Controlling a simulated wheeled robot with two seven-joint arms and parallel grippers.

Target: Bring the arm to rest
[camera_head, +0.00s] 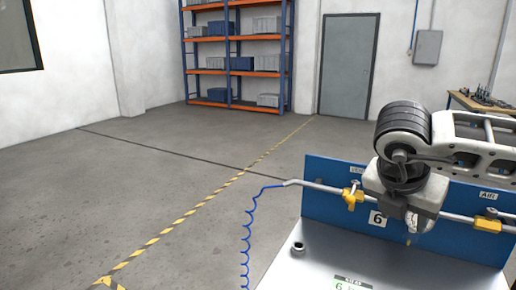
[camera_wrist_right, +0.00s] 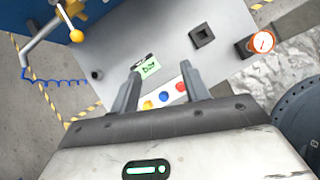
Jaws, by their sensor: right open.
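My right arm comes in from the right in the head view. Its gripper (camera_head: 420,222) hangs in front of the blue panel, by the pipe. A yellow valve (camera_head: 352,195) sits on the pipe left of the gripper. Another yellow valve (camera_head: 487,224) sits to its right. In the right wrist view, a yellow valve handle (camera_wrist_right: 76,35) is at upper left, clear of the fingers. My left gripper is not in view.
The blue panel (camera_head: 325,205) stands on a grey bench top (camera_head: 310,270). A blue coiled hose (camera_head: 247,240) hangs off its left side. A red-rimmed gauge (camera_wrist_right: 262,42) is at upper right in the wrist view. Open floor lies left, with shelves (camera_head: 237,60) and a door (camera_head: 347,65) behind.

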